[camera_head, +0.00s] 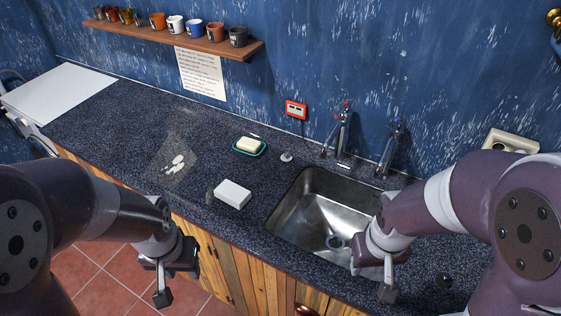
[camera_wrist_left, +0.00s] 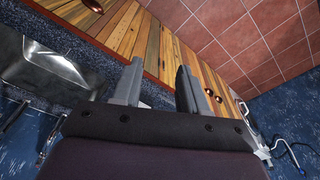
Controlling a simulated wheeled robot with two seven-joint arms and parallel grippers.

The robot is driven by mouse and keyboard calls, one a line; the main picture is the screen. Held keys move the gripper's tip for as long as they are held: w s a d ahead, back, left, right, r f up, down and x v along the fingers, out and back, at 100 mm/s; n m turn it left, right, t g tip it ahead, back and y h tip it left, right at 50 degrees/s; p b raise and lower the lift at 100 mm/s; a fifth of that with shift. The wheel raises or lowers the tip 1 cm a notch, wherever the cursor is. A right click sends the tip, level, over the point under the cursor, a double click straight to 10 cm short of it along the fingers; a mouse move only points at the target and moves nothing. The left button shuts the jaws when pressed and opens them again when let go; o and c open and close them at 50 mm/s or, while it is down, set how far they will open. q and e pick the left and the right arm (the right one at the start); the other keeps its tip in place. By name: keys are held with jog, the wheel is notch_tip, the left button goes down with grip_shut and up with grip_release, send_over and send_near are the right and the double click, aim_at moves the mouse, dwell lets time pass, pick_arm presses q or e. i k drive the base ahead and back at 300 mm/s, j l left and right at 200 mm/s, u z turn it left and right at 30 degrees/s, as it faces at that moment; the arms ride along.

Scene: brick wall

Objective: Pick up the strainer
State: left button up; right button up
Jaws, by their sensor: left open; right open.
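A small round metal piece (camera_head: 335,241), which looks like the strainer, sits at the drain in the bottom of the steel sink (camera_head: 305,208). Its detail is too small to tell. My right gripper (camera_head: 383,280) is open, over the sink's right front part and right of the drain, hiding some of the sink. My left gripper (camera_head: 172,278) is open and empty, low in front of the counter's front edge and well left of the sink. Its two fingers (camera_wrist_left: 158,90) stand apart in the left wrist view.
A white box (camera_head: 232,194) lies on the dark counter (camera_head: 120,135) left of the sink. A soap dish (camera_head: 249,147), a small pale knob (camera_head: 287,157) and two taps (camera_head: 341,130) stand behind. A shelf of cups (camera_head: 215,45) hangs on the blue wall.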

aim_at(286, 157)
jog(key=i+j+z, duration=0.1)
jog(key=j+z, duration=0.8)
jog(key=j, duration=0.15)
jog(key=k+j+z, duration=0.1)
jog(key=j+z, duration=0.3)
jog(key=i+z, duration=0.45)
jog(key=z, duration=0.25)
